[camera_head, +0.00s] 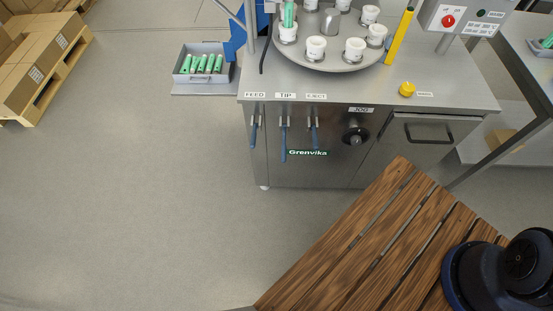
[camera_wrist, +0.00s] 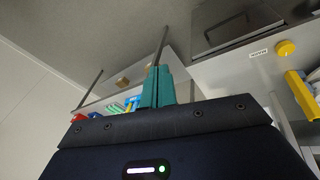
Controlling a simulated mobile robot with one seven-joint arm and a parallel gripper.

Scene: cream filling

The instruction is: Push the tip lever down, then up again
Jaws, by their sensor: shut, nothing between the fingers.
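The tip lever (camera_head: 283,143) hangs from the front of the steel machine, under the label TIP (camera_head: 286,96). It has a blue handle that points down and reaches lower than the levers on either side. My gripper (camera_wrist: 158,85) shows only in the wrist view, with its teal fingers together and nothing between them. It is out of the head view, so its distance from the lever cannot be told. The tip lever cannot be made out in the wrist view.
The feed lever (camera_head: 254,132) and eject lever (camera_head: 314,132) hang closely on either side. A black knob (camera_head: 355,133) sits to the right. A slatted wooden table (camera_head: 362,235) lies in front, under my arm. The floor (camera_head: 150,215) at left is clear. A yellow button (camera_wrist: 286,48) shows in the wrist view.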

